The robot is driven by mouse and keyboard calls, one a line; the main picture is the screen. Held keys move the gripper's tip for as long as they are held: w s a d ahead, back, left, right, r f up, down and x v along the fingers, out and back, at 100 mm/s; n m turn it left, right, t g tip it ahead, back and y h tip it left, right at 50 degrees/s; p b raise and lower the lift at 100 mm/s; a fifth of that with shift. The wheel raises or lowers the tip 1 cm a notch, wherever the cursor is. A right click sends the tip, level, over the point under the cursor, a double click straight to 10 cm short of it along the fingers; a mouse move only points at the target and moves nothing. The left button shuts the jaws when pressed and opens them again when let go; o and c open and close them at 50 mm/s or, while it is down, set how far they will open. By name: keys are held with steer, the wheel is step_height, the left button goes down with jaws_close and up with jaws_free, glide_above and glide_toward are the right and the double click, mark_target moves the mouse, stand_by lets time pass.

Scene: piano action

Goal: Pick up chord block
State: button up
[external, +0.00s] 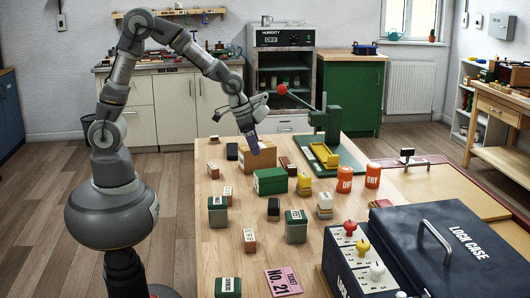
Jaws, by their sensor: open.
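My arm reaches over the wooden table from the left. My gripper (252,143) points down just above or at a tan box (249,162) near the back middle of the table; the picture does not show whether they touch. The gap between the fingers is hard to make out, and nothing is visibly held. Several small labelled blocks stand on the table, among them a brown and white one (249,240) and a dark one (273,209). Their labels are too small to read, so I cannot tell which is the chord block.
A green box (270,181) stands in front of the tan box. Green tins (217,211) stand nearby, one (296,226) farther right. A green press with a red-knobbed lever (325,122), orange DRY cups (344,179) and a dark lock case (430,250) stand right. A pink ticket (283,281) lies in front.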

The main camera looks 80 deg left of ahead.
mark_target(228, 191)
steer(key=s+f+g, duration=0.1)
steer(key=s+f, duration=0.2)
steer(key=s+f+g, duration=0.1)
steer(key=s+f, duration=0.2)
steer(key=f, duration=0.1)
steer(key=s+f+g+p, duration=0.1)
steer(key=s+f, duration=0.2)
steer(key=f, duration=0.1)
steer(key=shift+g, duration=0.4)
step_height(228, 191, down, 8)
steer(key=b, duration=0.4)
steer(key=shift+r, duration=0.25)
steer(key=c, duration=1)
